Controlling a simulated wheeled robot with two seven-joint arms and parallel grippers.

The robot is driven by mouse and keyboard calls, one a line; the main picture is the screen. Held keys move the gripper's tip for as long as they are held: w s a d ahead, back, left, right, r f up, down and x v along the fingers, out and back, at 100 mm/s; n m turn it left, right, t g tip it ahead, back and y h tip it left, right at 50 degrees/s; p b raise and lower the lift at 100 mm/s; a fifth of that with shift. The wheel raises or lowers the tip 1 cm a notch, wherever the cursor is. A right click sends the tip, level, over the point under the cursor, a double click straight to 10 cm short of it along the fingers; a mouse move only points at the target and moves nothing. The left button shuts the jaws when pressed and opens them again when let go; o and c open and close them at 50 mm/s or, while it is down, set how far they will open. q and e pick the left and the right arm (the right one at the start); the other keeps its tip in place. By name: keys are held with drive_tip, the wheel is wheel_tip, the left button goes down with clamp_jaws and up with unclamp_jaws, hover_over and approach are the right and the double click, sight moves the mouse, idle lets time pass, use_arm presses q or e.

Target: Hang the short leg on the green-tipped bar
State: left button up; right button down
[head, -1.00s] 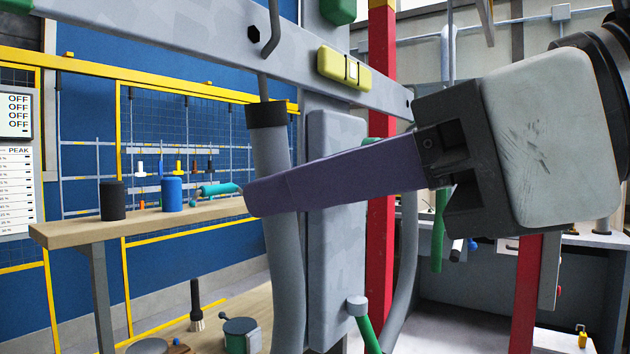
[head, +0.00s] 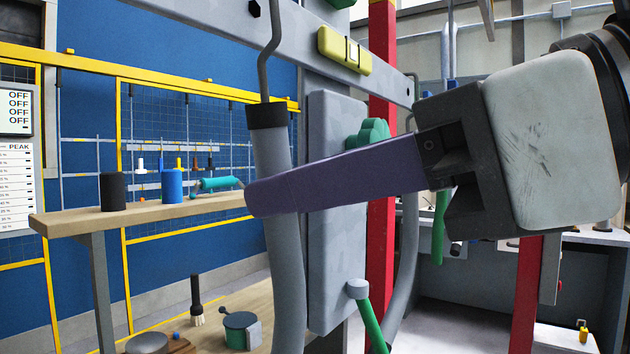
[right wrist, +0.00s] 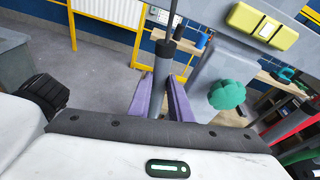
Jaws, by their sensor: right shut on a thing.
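My right gripper (head: 252,196) has long purple fingers and comes in from the right in the head view. In the right wrist view its fingers (right wrist: 164,97) lie on both sides of a grey tubular leg and are shut on it. This leg (head: 279,250) is upright, slightly tilted, with a dark collar and a thin bent grey rod rising from its top. The rod's upper end is out of view. A green block (head: 341,3) at the top edge may be the bar's green tip; I cannot tell. My left gripper is not in view.
A grey upright panel (head: 335,220) and a crossbeam with a yellow block (head: 344,50) stand close behind the leg. A green lobed knob (head: 372,132) is beside them. A second grey tube (head: 405,260) hangs to the right. A wooden shelf (head: 140,218) is at left.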

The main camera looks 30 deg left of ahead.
drive_tip(key=shift+f+b, duration=0.35)
drive_tip(key=shift+f, duration=0.05)
drive_tip(key=shift+r, duration=0.1)
drive_tip(key=c, duration=1.5)
unclamp_jaws()
drive_tip(key=shift+c, duration=0.2)
drive_tip(key=v, duration=0.8)
